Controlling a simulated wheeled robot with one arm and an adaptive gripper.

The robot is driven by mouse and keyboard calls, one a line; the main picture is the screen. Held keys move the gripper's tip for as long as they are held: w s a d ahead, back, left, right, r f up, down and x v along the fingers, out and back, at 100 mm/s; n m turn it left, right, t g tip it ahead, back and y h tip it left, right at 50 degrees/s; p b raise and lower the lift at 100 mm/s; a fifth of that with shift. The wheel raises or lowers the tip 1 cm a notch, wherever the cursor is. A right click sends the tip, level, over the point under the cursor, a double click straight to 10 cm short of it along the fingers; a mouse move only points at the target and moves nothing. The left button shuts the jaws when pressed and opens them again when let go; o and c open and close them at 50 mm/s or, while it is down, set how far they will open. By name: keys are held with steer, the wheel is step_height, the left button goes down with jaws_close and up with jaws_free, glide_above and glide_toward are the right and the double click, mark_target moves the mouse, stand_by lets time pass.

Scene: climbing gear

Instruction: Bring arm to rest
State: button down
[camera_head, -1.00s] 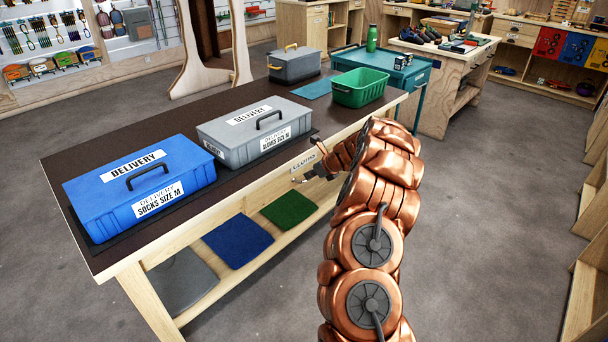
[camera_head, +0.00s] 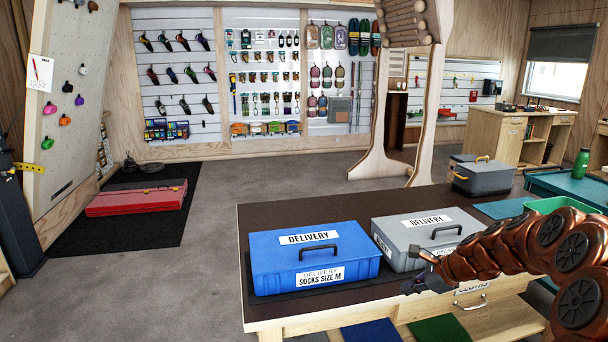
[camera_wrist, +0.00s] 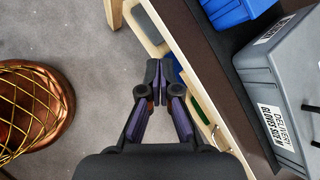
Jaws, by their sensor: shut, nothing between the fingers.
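My gripper (camera_head: 420,272) is at the front edge of the table, in front of the grey delivery box (camera_head: 400,240). In the wrist view its dark fingers (camera_wrist: 158,72) are together with nothing between them. My copper-coloured arm reaches in from the right in the head view. The wrist view looks down past the table's front edge, with the grey box at the right. The lower shelf is partly hidden behind the fingers.
A blue delivery box (camera_head: 275,265) labelled socks size M stands on the dark tabletop (camera_head: 350,210). A smaller grey box (camera_head: 484,178) and a green bin (camera_head: 556,205) are farther right. A red case (camera_head: 135,198) lies on a black mat.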

steer(key=s+a+r+n+g+h+p, duration=0.1)
steer(key=s+a+r+n+g, duration=0.15)
steer(key=s+a+n, duration=0.65)
steer(key=s+a+r+n+g+p, duration=0.1)
steer(key=s+a+r+n+g, duration=0.2)
steer(key=s, duration=0.9)
steer(key=s+d+r+n+g+h+p, duration=0.1)
steer(key=s+n, duration=0.8)
steer(key=s, duration=1.4)
steer(key=d+g+h, duration=0.1)
steer(key=d+h, duration=0.1)
steer(key=h, duration=0.1)
steer(key=shift+r+h, duration=0.2)
steer(key=shift+h, duration=0.2)
